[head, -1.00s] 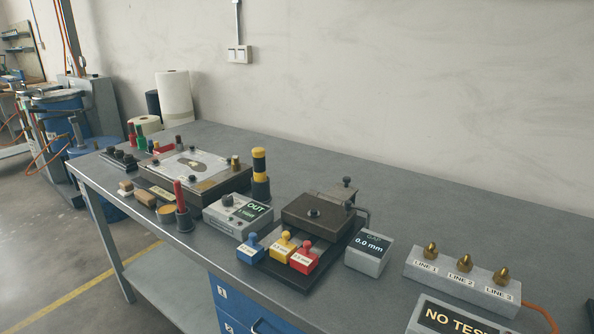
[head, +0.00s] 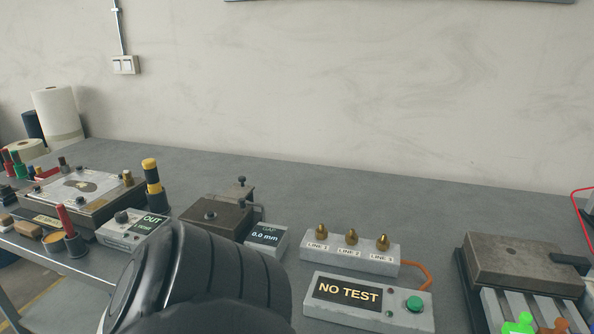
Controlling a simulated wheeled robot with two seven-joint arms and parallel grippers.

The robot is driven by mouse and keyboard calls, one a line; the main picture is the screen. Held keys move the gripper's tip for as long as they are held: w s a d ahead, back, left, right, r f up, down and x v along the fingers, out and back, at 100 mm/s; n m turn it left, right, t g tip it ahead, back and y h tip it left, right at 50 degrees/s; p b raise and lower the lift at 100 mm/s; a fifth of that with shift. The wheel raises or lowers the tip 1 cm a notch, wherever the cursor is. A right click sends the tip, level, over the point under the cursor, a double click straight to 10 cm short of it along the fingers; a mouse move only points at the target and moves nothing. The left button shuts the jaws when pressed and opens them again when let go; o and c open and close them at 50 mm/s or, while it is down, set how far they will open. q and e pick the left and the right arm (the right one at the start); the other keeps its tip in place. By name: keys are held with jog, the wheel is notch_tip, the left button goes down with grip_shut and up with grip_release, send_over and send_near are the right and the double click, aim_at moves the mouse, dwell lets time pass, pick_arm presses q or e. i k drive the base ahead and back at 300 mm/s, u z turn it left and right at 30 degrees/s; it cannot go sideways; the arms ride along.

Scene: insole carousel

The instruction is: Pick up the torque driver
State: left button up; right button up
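A yellow-and-black banded upright handle (head: 153,182) stands on the bench left of centre, behind the grey box reading OUT; it looks like the torque driver. Its lower end is dark, and I cannot tell whether that is a holder. Neither of my grippers is in view. A large black ribbed part, probably a link of my arm, fills the bottom left of centre and hides the bench there.
A dark clamp block (head: 215,214) and a GAP display (head: 267,238) stand right of the handle. A LINE block (head: 350,251), a NO TEST box (head: 368,303) and a lidded fixture (head: 522,262) stand farther right. The rear bench strip is clear.

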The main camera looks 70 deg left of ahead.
aim_at(154, 187)
jog(key=z, duration=0.9)
jog(key=k, duration=2.65)
jog(key=u, duration=0.05)
